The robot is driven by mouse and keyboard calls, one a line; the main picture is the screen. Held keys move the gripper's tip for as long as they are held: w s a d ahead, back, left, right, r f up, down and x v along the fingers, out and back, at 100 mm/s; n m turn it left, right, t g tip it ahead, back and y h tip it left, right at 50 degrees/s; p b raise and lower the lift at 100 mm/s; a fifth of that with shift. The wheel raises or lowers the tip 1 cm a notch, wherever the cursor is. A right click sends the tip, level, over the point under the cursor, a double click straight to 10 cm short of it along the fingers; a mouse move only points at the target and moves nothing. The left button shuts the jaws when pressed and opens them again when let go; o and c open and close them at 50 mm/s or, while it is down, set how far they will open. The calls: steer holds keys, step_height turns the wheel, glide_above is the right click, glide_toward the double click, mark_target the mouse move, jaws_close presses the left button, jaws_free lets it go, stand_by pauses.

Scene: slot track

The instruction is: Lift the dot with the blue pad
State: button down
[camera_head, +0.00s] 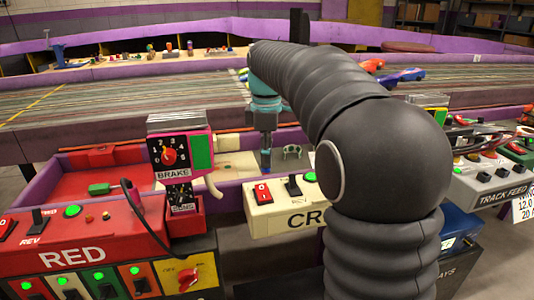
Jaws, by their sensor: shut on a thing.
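My gripper (266,143) hangs point-down over the cream tray behind the cream box, near the middle of the view. It is shut on a small blue piece (266,158), which looks like the dot with the blue pad. The piece is tiny here and partly covered by the fingers, so its shape is unclear. I cannot tell whether it touches the tray surface or is just above it. My black ribbed arm covers much of the right side and what lies behind it.
A cream control box (283,211) with a red switch stands just in front. The slot track (120,97) runs behind.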

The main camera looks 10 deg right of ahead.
steer(key=shift+r+p, duration=2.75)
steer(key=shift+r, duration=0.35)
